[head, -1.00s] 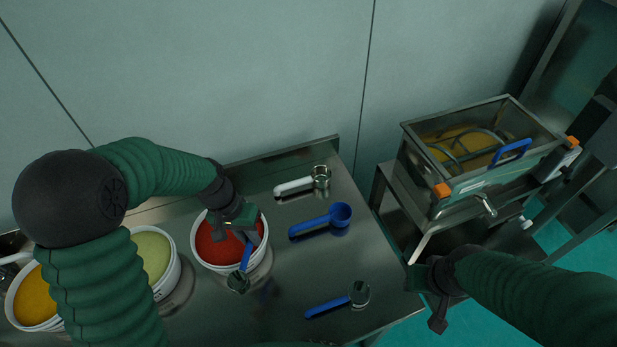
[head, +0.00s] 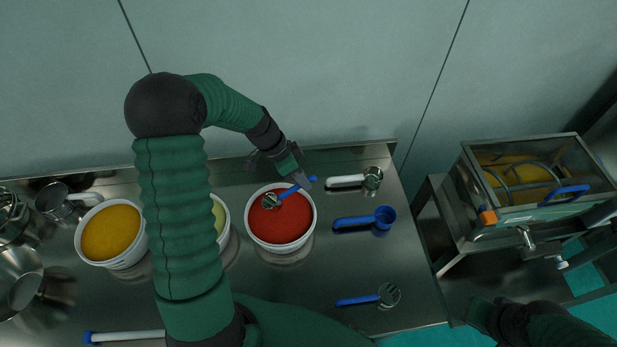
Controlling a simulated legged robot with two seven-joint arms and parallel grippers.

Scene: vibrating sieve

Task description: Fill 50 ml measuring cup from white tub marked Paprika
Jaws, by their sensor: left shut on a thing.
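A white tub (head: 281,246) of red powder stands on the steel table; no marking on it is readable. My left gripper (head: 294,178) is at the tub's back rim, shut on the blue handle of a small metal measuring cup (head: 271,201). The cup's head is over the back left of the red powder; I cannot tell whether it touches the powder or what it holds. My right gripper (head: 486,314) is low at the right, away from the tub, its jaws too dark to read.
Tubs of yellow (head: 111,233) and pale green powder (head: 219,215) stand left, the green mostly hidden by my arm. A white-handled cup (head: 372,179), a blue scoop (head: 384,217) and a blue-handled cup (head: 388,294) lie right. The sieve (head: 525,180) stands beyond the table.

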